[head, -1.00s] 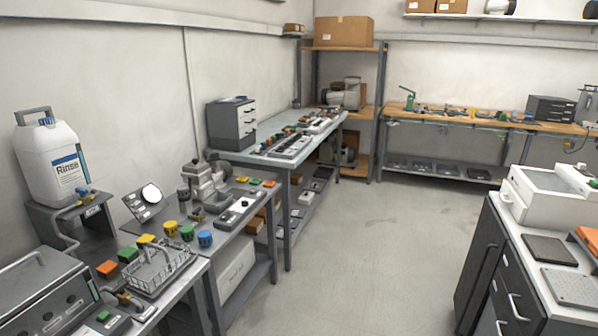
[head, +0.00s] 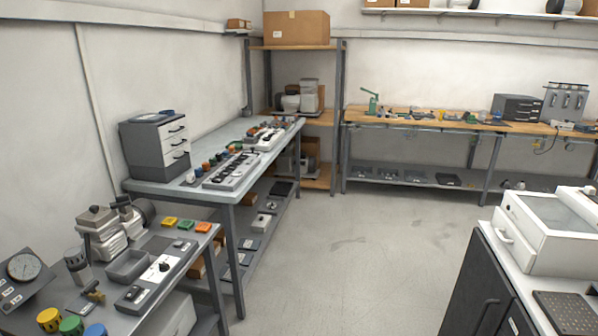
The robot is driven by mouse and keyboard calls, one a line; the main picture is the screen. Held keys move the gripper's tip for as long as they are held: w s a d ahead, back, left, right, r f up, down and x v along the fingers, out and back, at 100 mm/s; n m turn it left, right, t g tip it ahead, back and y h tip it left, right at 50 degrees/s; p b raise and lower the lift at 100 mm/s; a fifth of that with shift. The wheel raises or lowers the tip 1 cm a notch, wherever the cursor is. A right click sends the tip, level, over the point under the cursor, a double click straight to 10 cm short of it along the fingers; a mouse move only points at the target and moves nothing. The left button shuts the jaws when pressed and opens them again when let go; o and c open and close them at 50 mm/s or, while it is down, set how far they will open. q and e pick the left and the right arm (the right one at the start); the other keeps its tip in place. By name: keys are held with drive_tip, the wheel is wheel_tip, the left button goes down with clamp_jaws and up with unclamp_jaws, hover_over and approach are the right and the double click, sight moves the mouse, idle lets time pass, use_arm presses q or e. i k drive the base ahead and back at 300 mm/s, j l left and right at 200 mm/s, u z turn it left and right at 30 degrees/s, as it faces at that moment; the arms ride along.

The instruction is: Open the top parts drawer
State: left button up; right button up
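A small grey drawer cabinet with white drawer fronts (head: 176,144) stands on the near-left end of a blue-grey workbench (head: 205,187) against the left wall. Its stacked drawers have dark handles and look shut. Another dark drawer unit (head: 517,108) sits on the wooden bench at the back right; its drawers also look shut. Which of the two is the parts drawer unit I cannot tell. Neither of my grippers is in view.
A nearer table with a compressor (head: 104,232) and colored caps (head: 72,325) stands at lower left. A dark cabinet topped by a white machine (head: 556,232) stands at right. The grey floor (head: 350,255) between them is clear. Shelving (head: 338,120) stands in the back corner.

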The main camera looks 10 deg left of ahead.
sight(166, 132)
drive_tip(key=i+u, duration=0.2)
drive_tip(key=i, duration=0.5)
drive_tip(key=i+l+u, duration=0.1)
drive_tip(key=i+u, duration=0.15)
drive_tip(key=i, duration=0.45)
drive_tip(key=i+u, duration=0.2)
drive_tip(key=i, duration=0.6)
